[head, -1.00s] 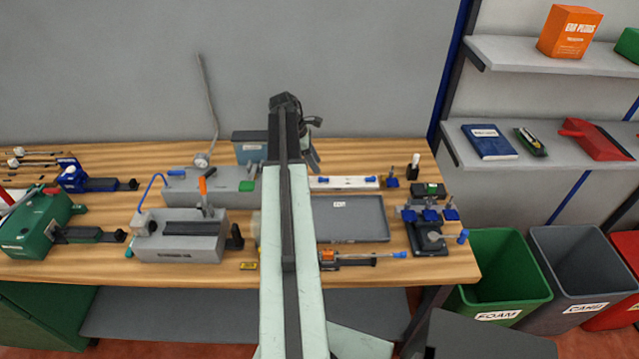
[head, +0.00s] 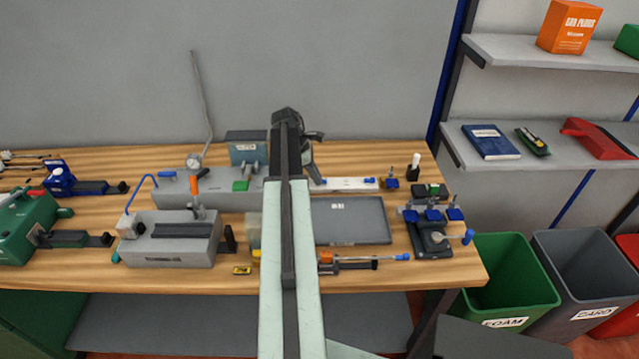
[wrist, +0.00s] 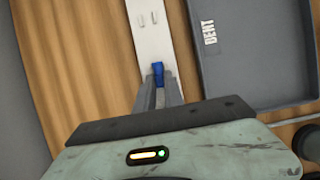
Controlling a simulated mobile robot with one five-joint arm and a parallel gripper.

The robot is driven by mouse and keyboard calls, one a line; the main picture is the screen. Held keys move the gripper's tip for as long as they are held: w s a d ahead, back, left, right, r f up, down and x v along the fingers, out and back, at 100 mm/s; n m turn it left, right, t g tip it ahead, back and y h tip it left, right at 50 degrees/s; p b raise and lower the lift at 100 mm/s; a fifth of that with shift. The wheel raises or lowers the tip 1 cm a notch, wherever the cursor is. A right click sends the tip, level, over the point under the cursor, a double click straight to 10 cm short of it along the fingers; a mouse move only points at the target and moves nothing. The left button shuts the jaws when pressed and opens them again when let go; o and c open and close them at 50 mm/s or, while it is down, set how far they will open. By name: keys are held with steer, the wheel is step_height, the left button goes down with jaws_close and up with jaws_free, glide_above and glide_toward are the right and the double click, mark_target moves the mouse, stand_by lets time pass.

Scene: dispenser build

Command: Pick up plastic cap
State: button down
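A small blue piece (wrist: 158,72), which may be the plastic cap, sits at the near end of a white strip (wrist: 148,25) in the wrist view. My gripper (wrist: 159,84) is over that end, with its two grey fingers on either side of the blue piece. The fingers stand slightly apart; I cannot tell whether they grip it. In the head view the white strip (head: 345,184) lies on the bench right of my arm, with another blue piece (head: 371,182) at its right end. My gripper (head: 318,178) is partly hidden behind my arm there.
A dark tray (head: 350,235) lies in front of the strip, and shows beside my gripper in the wrist view (wrist: 240,75). A grey fixture (head: 170,255) and grey block (head: 180,200) stand left of my arm. A blue-clipped fixture (head: 430,235) stands right. Bare wood lies left of the strip.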

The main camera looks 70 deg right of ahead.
stand_by(0.3)
steer(key=r+p, duration=0.4)
steer(key=shift+a+r, duration=0.1)
steer(key=shift+a, duration=0.15)
steer(key=s+a, duration=0.3)
steer(key=a, duration=0.4)
steer(key=s+a+p, duration=0.1)
steer(key=s+a, duration=0.2)
steer(key=a, duration=0.4)
steer(key=shift+a+r, duration=0.2)
steer(key=shift+r, duration=0.2)
steer(key=shift+r, duration=0.1)
